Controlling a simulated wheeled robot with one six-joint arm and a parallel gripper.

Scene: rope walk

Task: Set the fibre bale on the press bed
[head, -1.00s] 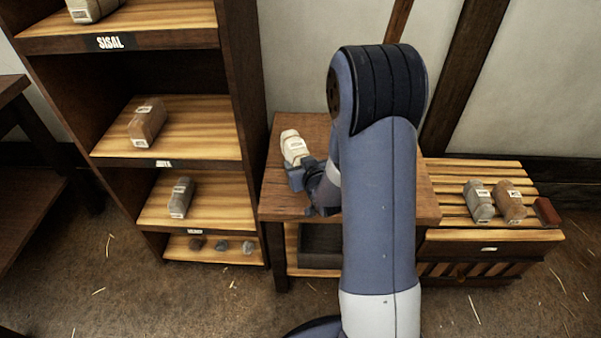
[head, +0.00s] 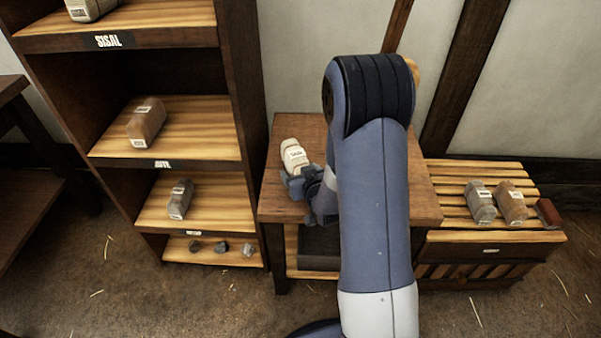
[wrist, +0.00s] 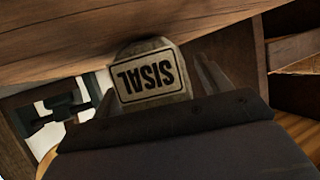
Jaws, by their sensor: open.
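A pale cream bale (head: 294,155) with a white label lies on the brown wooden table (head: 420,200), near its left edge. In the wrist view, the end of the bale (wrist: 147,82) shows an upside-down SISAL label. My gripper (head: 297,175) is at the near end of the bale, with its jaws open and the bale end between or just ahead of them. Part of the gripper and table is hidden behind my arm. No sign marks the press bed, so I cannot tell which surface it is.
A shelf unit at left holds a brown bale (head: 146,123), a grey bale (head: 180,199) and small dark lumps (head: 221,246). A slatted stand (head: 450,182) at right carries a grey bale (head: 480,202) and a brown bale (head: 511,202). A dark tray (head: 318,247) sits under the table.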

